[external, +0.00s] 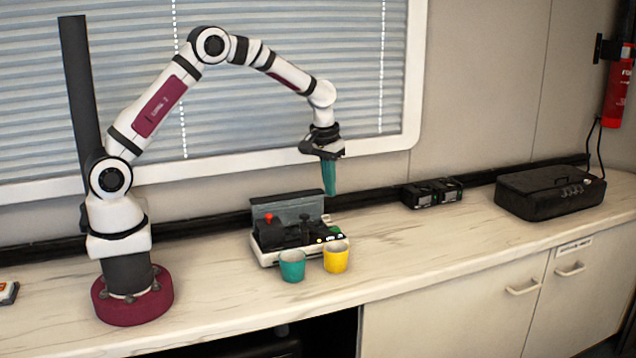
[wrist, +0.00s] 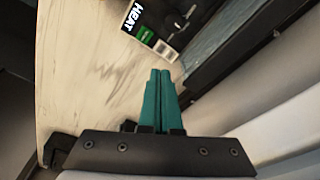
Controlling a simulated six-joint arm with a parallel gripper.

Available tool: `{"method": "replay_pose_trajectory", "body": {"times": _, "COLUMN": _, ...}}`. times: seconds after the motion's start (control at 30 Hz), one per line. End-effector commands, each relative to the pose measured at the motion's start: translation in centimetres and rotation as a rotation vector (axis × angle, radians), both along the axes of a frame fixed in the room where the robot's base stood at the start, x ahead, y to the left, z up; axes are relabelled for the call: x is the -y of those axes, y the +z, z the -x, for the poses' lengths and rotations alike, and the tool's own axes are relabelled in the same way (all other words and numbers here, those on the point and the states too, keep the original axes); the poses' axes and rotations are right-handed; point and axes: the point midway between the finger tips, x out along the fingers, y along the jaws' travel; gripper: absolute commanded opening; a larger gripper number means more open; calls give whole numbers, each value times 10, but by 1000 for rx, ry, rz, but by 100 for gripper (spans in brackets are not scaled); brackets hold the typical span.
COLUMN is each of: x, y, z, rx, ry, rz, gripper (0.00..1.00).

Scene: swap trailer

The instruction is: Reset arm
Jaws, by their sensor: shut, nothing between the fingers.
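My gripper (external: 329,177) has teal fingers that point down, and it hangs in the air above the worktop, above and a little right of a small control box. The fingers are pressed together with nothing between them. In the wrist view the closed teal fingers (wrist: 159,85) show in the middle, with the pale worktop to their left. My arm rises from its round maroon base at the left and reaches right in front of the window blinds.
A teal cup (external: 292,267) and a yellow cup (external: 336,258) stand before the control box (external: 290,228). Black chargers (external: 432,193) and a black case (external: 550,190) stand further right. The worktop (external: 420,245) between the yellow cup and the case is clear.

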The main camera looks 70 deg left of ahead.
Motion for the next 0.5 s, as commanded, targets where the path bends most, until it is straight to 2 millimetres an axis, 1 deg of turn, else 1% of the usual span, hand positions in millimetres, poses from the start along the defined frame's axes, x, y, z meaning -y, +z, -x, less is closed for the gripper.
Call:
{"method": "replay_pose_trajectory", "body": {"times": 0.3, "x": 0, "y": 0, "z": 0, "rx": 0, "ry": -1, "rz": 0, "gripper": 0}}
{"method": "replay_pose_trajectory", "body": {"times": 0.37, "x": 3, "y": 7, "z": 6, "rx": -3, "ry": -20, "rz": -3, "gripper": 0}}
{"method": "replay_pose_trajectory", "body": {"times": 0.43, "x": 13, "y": 31, "z": 28, "rx": -17, "ry": -96, "rz": -16, "gripper": 0}}
{"method": "replay_pose_trajectory", "body": {"times": 0.47, "x": 20, "y": 45, "z": 45, "rx": -31, "ry": -149, "rz": -25, "gripper": 0}}
{"method": "replay_pose_trajectory", "body": {"times": 0.5, "x": 30, "y": 65, "z": 73, "rx": -50, "ry": -234, "rz": -38, "gripper": 0}}
